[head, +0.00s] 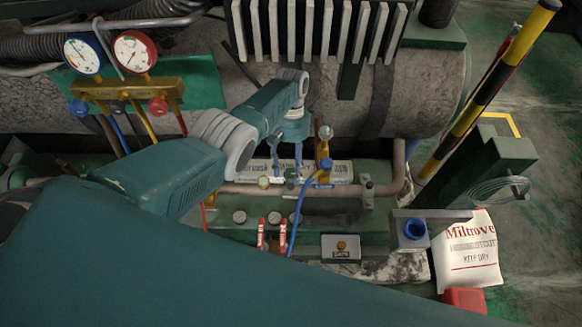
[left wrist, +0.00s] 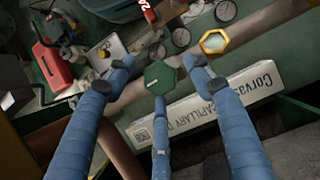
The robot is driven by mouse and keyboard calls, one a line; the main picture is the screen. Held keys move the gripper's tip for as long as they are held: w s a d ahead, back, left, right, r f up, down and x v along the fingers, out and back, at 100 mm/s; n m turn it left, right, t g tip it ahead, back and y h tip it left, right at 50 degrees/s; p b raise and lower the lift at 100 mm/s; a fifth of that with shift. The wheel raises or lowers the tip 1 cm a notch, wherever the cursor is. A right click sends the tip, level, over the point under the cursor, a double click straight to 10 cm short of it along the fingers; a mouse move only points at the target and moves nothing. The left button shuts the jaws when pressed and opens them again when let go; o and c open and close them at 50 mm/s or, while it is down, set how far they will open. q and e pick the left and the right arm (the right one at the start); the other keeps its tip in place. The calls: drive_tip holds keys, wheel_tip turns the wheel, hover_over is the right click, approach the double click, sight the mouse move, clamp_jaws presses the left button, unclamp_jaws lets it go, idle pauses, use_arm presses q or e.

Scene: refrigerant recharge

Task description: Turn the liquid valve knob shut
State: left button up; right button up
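A dark green hexagonal knob (left wrist: 160,77), apparently the liquid valve knob, sits on the pipe in the left wrist view. In the head view the knob (head: 290,174) shows small under my left gripper (head: 287,172). My left gripper (left wrist: 158,76) points down at it, with three blue fingers spread around the knob. Gaps show beside the two upper fingers; I cannot tell whether the lower finger touches. I cannot read how far the knob is turned. My right gripper is not in view.
A yellow-rimmed sight glass (left wrist: 214,41) is close beside the knob. A brass fitting with a blue knob (head: 326,165) and blue hose (head: 298,215) stands right of the gripper. The gauge manifold (head: 127,88) is at upper left.

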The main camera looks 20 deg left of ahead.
use_arm(q)
drive_tip(key=shift+w+r, duration=0.1)
drive_tip(key=shift+w+r, duration=0.15)
drive_tip(key=shift+r, duration=0.05)
drive_tip(key=v, duration=0.6)
drive_tip(key=shift+r, duration=0.45)
drive_tip(key=shift+a, duration=0.1)
